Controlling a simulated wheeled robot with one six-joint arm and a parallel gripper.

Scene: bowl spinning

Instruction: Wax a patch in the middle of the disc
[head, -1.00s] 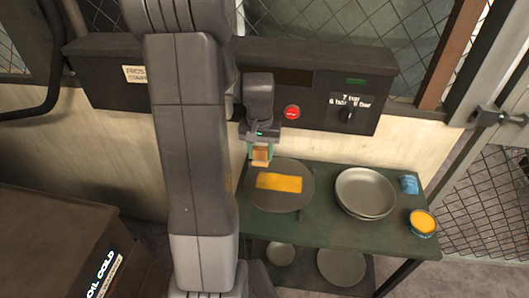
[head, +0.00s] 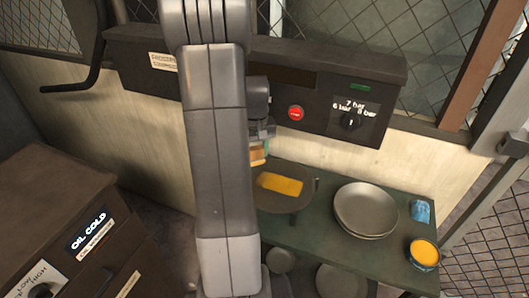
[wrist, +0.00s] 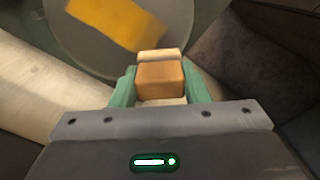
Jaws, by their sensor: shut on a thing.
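The grey round disc (head: 300,201) lies on the green table, partly hidden by my arm in the head view. A yellow-orange wax patch (head: 280,184) runs across its middle. The disc also shows in the wrist view (wrist: 75,57), with the yellow patch (wrist: 112,24) at the top. My gripper (wrist: 160,88) is shut on a tan and cream block (wrist: 160,80), held between its green fingers. In the head view the block (head: 258,154) is at the disc's back left edge, partly hidden by my arm. I cannot tell whether it touches the disc.
Stacked grey bowls (head: 365,208), a blue cloth (head: 420,210) and a tin of orange wax (head: 424,253) stand right on the green table (head: 335,250). A dark control panel (head: 330,100) with a red button (head: 296,113) is behind. A brown cabinet (head: 60,215) stands left.

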